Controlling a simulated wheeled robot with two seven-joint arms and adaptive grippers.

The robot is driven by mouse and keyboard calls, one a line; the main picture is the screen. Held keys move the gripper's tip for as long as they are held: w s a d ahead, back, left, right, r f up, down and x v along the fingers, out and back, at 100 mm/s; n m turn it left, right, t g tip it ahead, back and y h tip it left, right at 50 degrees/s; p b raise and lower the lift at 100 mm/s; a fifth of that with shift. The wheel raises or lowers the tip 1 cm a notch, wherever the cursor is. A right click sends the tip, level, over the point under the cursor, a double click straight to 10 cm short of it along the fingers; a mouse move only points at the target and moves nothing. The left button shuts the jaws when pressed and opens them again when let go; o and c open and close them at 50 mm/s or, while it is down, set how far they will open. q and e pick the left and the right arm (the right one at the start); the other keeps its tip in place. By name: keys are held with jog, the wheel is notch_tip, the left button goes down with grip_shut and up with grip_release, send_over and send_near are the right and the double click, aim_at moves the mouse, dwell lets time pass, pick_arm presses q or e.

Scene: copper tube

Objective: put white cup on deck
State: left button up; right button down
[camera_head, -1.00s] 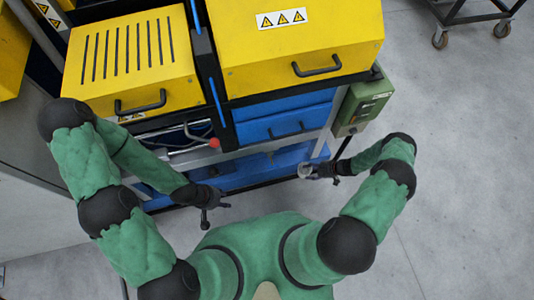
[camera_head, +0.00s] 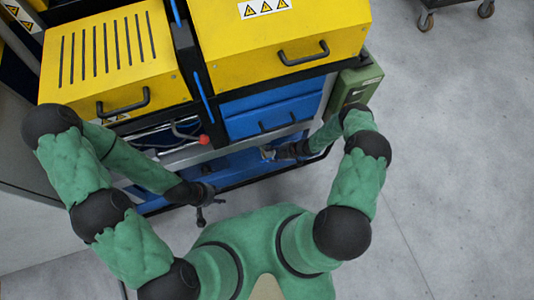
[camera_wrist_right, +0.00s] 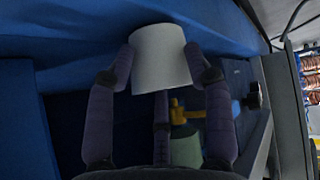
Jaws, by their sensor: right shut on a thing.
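The white cup (camera_wrist_right: 160,58) is between the dark fingers of my right gripper (camera_wrist_right: 166,75) in the right wrist view. The fingers are shut on its sides. In the head view my right gripper (camera_head: 272,153) is over the blue lower part of the machine, and the cup is mostly hidden there. Whether the cup touches the blue deck surface (camera_wrist_right: 75,75) I cannot tell. My left gripper (camera_head: 210,207) hangs in front of the machine, its fingers apart and empty.
The machine has yellow covers (camera_head: 290,25) with black handles and a blue drawer front (camera_head: 275,112). A red knob (camera_head: 204,140) sticks out near its middle. A green box (camera_head: 352,85) is at its right end. A yellow fitting (camera_wrist_right: 185,112) shows below the cup.

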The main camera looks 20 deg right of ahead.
aim_at(267, 154)
jog(key=a, duration=0.1)
jog(key=w+a, duration=0.1)
jog(key=a, duration=0.1)
jog(key=shift+w+a+b, duration=0.2)
jog(key=shift+w+b, duration=0.15)
jog(key=shift+w, duration=0.05)
jog(key=shift+d+f+b, duration=0.15)
jog(key=shift+f+b, duration=0.15)
jog(key=shift+f, duration=0.05)
jog(key=shift+s+f, duration=0.1)
jog(key=shift+f, duration=0.15)
jog(key=c, duration=0.7)
grip_release()
